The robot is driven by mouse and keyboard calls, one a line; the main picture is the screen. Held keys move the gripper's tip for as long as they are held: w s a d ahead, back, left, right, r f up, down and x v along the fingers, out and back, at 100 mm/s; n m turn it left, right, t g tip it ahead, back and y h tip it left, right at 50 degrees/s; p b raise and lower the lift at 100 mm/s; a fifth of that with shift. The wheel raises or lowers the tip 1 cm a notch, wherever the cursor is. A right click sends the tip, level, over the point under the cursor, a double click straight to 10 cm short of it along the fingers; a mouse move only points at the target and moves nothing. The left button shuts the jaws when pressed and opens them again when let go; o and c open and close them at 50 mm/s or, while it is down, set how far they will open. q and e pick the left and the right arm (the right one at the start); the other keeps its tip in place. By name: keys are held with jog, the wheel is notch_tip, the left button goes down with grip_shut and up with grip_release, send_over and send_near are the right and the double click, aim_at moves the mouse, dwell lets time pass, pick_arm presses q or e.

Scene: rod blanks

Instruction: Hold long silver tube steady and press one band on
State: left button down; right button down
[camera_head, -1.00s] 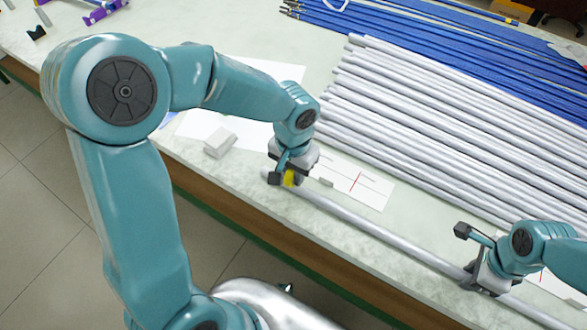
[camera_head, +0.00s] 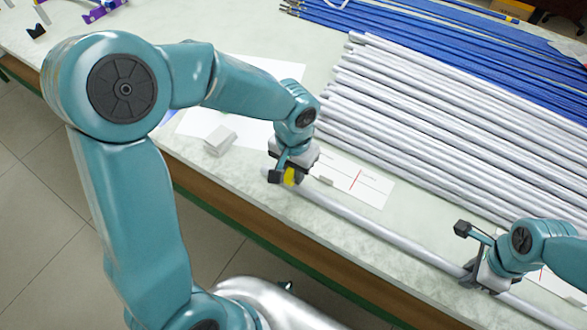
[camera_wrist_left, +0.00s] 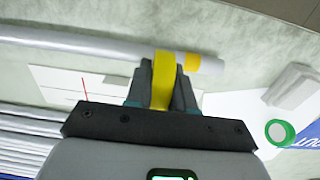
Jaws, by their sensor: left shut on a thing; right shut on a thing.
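The long silver tube (camera_head: 372,226) lies along the front of the table, and its far-left end is by my left gripper. My left gripper (camera_head: 288,174) is shut on a yellow band (camera_wrist_left: 163,80) at the tube, close to that end. In the left wrist view, the band stands between the fingers (camera_wrist_left: 162,95) and reaches over the tube. A second yellow patch (camera_wrist_left: 192,62) shows on the tube nearer its end. I cannot tell how fully the held band is seated. My right gripper (camera_head: 482,272) is shut on the tube further right.
Several silver tubes (camera_head: 420,120) lie behind, with blue tubes (camera_head: 420,40) beyond. A white block (camera_head: 219,140) and a marked white sheet (camera_head: 372,188) lie near my left gripper. A green tape roll (camera_wrist_left: 280,132) shows in the wrist view. The table's front edge is close.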

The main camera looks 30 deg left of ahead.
pick_arm(q)
jog(key=shift+f, duration=0.65)
dwell(1.1)
jog(key=shift+r, duration=0.1)
jog(key=shift+r, duration=3.45)
pick_arm(e)
jog(key=c, duration=0.9)
grip_release()
jog(key=shift+o, duration=0.2)
jog(key=shift+r, duration=0.1)
